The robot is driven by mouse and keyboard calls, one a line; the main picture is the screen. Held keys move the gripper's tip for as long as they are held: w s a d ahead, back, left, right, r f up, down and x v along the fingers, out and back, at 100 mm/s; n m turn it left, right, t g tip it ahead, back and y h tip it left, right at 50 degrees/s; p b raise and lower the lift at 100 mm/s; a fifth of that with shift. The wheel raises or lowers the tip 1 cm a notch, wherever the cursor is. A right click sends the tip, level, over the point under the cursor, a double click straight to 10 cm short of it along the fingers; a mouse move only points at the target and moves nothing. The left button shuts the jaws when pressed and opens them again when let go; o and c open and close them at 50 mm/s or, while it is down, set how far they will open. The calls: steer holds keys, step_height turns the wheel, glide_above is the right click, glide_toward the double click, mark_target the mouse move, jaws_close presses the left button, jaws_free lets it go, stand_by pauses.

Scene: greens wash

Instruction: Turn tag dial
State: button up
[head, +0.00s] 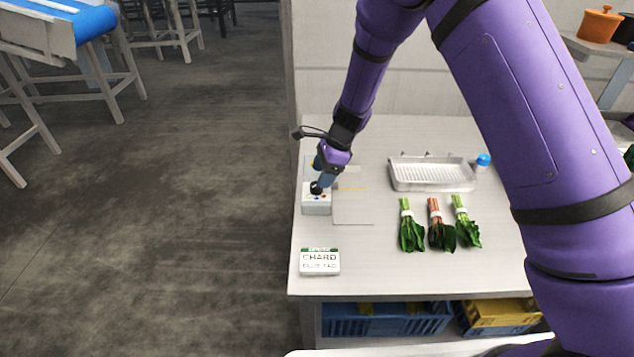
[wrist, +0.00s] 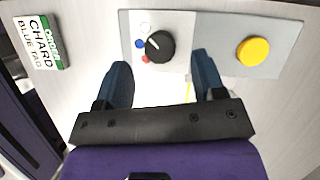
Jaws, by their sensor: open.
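The tag dial is a round black knob (wrist: 160,46) on a pale box (head: 316,204) at the table's left edge. In the wrist view blue, white and red dots lie along the knob's left side. A pale mark on the knob faces left, roughly toward the blue and white dots; I cannot tell exactly which. My gripper (wrist: 163,80) is open, its two dark blue fingers apart with nothing between them. The knob lies just ahead of the gap between the fingertips. In the head view my gripper (head: 323,181) is over the box and partly hides it.
A card (head: 320,262) reads "CHARD BLUE TAG". A yellow button (wrist: 253,51) sits beside the dial. Three leafy bundles (head: 411,229) lie right of a thin grey plate (head: 353,208). A metal tray (head: 432,175) stands behind them. Crates (head: 385,320) sit under the table.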

mark_target(316, 188)
steer(key=shift+x, duration=1.95)
steer(key=shift+c, duration=0.2)
steer(key=c, duration=0.9)
